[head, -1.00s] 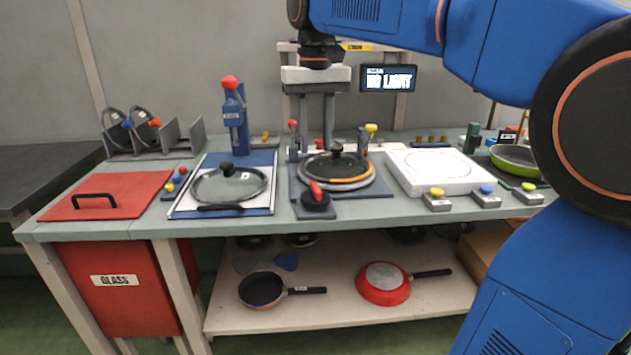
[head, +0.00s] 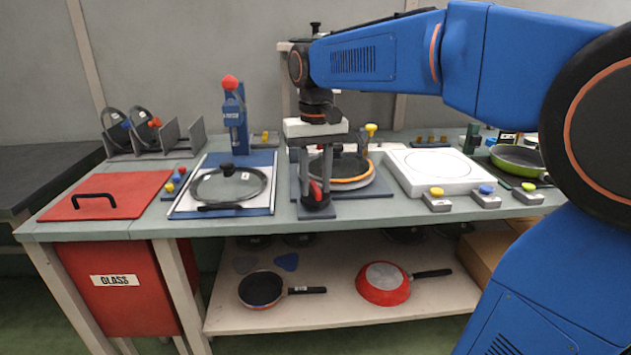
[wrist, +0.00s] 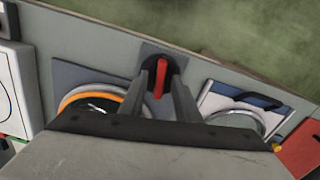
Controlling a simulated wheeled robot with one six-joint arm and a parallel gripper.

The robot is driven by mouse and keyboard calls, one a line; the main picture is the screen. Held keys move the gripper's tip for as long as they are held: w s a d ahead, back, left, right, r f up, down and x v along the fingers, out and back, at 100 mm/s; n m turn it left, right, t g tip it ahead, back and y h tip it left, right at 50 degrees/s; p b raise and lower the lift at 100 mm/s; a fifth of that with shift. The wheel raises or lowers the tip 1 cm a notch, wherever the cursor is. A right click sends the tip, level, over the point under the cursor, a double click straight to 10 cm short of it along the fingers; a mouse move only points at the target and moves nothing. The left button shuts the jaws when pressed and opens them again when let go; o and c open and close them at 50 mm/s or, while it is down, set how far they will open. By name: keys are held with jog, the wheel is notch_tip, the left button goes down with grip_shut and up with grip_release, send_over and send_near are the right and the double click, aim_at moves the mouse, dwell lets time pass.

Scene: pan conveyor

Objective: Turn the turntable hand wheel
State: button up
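The hand wheel (head: 317,207) is a black disc with a red grip bar on a grey plate at the table's front edge. In the wrist view the hand wheel (wrist: 177,66) lies between the fingers, its red bar in the middle. My gripper (head: 316,196) points down over it, fingers apart on either side of the red bar. In the wrist view, gaps show between the bar and my gripper's fingers (wrist: 161,84). Whether the fingertips touch the disc cannot be told. The turntable (head: 352,183), with an orange-rimmed round piece, is just behind, partly hidden by my gripper.
A glass lid (head: 229,184) lies on a blue-edged board to the left. A white square plate (head: 437,170) and several button boxes stand to the right. A red panel with a black handle (head: 108,194) is at far left. A blue post (head: 235,120) stands behind the lid.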

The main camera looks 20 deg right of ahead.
grip_shut()
jog(key=shift+n, duration=0.4)
jog(key=n, duration=0.6)
jog(key=shift+n, duration=0.3)
jog(key=n, duration=0.5)
jog(key=shift+n, duration=0.3)
jog(key=n, duration=0.5)
